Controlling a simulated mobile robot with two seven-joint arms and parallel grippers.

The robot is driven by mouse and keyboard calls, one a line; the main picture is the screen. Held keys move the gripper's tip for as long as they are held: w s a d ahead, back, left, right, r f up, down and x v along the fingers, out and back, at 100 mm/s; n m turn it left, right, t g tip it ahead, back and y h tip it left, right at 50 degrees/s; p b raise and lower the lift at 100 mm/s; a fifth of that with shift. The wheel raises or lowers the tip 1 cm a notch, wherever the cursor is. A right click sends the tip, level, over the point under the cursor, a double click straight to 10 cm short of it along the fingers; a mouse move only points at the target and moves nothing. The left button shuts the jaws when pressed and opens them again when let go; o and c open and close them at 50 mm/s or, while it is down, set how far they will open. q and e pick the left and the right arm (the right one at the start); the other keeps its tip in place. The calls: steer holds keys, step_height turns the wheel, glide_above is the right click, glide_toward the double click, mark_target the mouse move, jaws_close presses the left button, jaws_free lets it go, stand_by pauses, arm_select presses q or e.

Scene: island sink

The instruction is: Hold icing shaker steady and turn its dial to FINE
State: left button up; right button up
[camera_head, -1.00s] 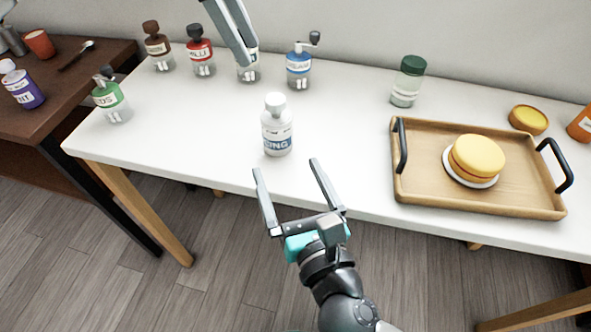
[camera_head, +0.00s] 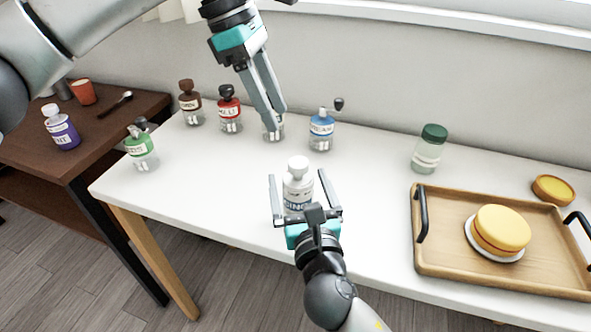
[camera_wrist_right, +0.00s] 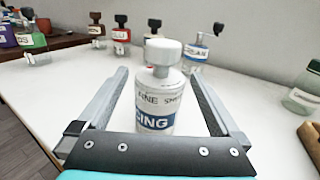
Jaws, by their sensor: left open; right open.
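The icing shaker (camera_head: 298,183) stands upright on the white table, near its front edge. It is white with a blue label and a pale knob on top. In the right wrist view the shaker (camera_wrist_right: 157,103) shows part of the word ICING, with small dial lettering above the label. My right gripper (camera_head: 304,178) is open, with one finger on each side of the shaker's body; both fingers look apart from it. My left gripper (camera_head: 277,116) is higher, behind the shaker, pointing down in front of another jar. Its fingers look close together from this angle.
Brown (camera_head: 191,106), red (camera_head: 230,112) and blue (camera_head: 321,133) labelled shakers stand along the back, a green one (camera_head: 141,150) at left. A green-lidded jar (camera_head: 428,152) and a wooden tray (camera_head: 432,262) with a cake (camera_head: 501,230) are right. Table around the shaker is clear.

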mark_target(296, 172)
steer(key=shift+w+a, duration=0.2)
steer(key=shift+w, duration=0.65)
steer(key=shift+w+a, duration=0.15)
steer(key=shift+w, duration=0.7)
steer(key=shift+c, duration=0.2)
steer(key=c, duration=1.4)
